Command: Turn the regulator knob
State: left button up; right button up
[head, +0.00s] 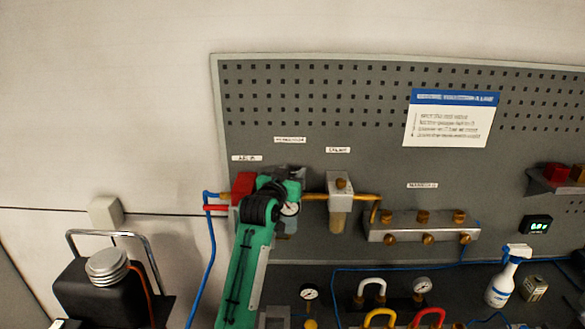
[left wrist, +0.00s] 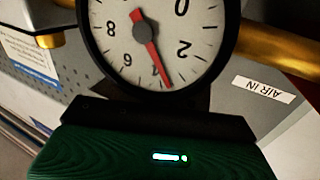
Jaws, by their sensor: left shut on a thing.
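The regulator is on the grey pegboard, between the red valve block (head: 242,186) and the filter unit (head: 340,190). My left gripper (head: 284,187) is at its top, and its green arm comes up from below. It is shut on the regulator knob, which the gripper hides in the head view. The pressure gauge (head: 290,209) shows just beside my wrist. In the left wrist view the gauge (left wrist: 150,40) is large and turned over, its red needle (left wrist: 150,50) between the 2 and the 6. The knob itself is not clearly seen there. My right gripper is out of view.
A brass pipe (head: 365,197) leads to a metal manifold (head: 420,228). A blue hose (head: 211,260) hangs at the left. A spray bottle (head: 503,278), a small can (head: 534,288) and coloured handles (head: 380,317) stand below. A black case (head: 95,290) is at the lower left.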

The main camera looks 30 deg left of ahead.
pick_arm(q)
jog(key=shift+a+n+g+y, duration=0.1)
jog(key=shift+n+g+y, duration=0.2)
jog(key=shift+n+y, duration=0.7)
jog(key=shift+y, duration=0.4)
jog(key=o, duration=1)
